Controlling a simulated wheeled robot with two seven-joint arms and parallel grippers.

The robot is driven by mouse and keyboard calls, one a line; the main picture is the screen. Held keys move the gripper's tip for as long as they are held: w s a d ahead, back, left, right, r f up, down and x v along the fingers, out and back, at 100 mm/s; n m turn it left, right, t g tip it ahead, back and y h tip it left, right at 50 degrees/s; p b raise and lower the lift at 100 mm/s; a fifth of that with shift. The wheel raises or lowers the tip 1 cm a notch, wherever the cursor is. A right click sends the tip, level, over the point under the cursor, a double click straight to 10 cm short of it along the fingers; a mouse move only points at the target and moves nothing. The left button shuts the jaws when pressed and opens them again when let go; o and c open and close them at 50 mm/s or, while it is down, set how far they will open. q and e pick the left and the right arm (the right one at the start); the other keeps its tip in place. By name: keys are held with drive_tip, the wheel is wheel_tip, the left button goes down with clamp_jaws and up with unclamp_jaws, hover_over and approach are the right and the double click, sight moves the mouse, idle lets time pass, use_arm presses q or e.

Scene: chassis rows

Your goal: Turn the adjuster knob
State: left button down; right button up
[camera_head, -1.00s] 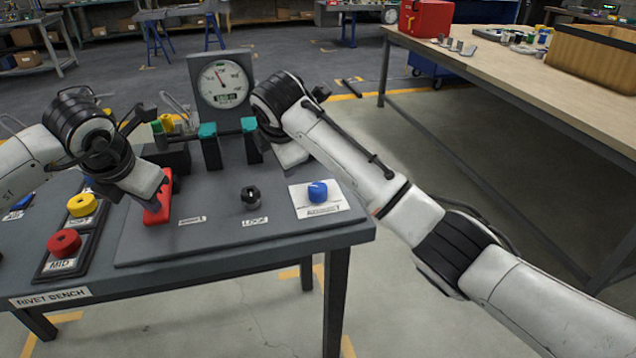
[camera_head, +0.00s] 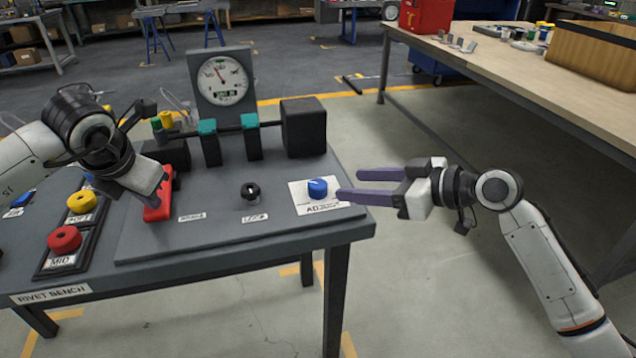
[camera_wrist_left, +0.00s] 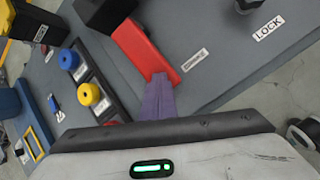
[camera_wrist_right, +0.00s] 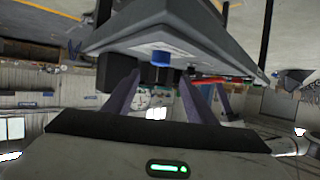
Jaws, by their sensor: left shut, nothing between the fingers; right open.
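The blue adjuster knob (camera_head: 317,188) stands on a white label at the right end of the bench panel; it also shows between my right fingers in the right wrist view (camera_wrist_right: 161,57). My right gripper (camera_head: 352,185) is open, its purple fingers level and pointing left towards the knob, just right of it. No contact is visible. My left gripper (camera_wrist_left: 158,90) is shut with nothing between its fingers, its tips at the red lever (camera_head: 166,192). Whether the tips touch the lever cannot be told. The black LOCK knob (camera_head: 250,192) is left of the blue knob.
A dial gauge (camera_head: 222,80) stands behind a bar with teal clamps (camera_head: 208,128) and a black block (camera_head: 304,127). Red (camera_head: 64,240) and yellow (camera_head: 81,203) buttons are at the left. A wooden table (camera_head: 500,65) stands at the right; the floor between is clear.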

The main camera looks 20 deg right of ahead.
sight(319, 184)
drive_tip(key=x, duration=1.1)
drive_tip(key=shift+f, duration=0.1)
drive_tip(key=shift+c, duration=0.5)
drive_tip(key=c, duration=1)
drive_tip(key=shift+o, duration=0.3)
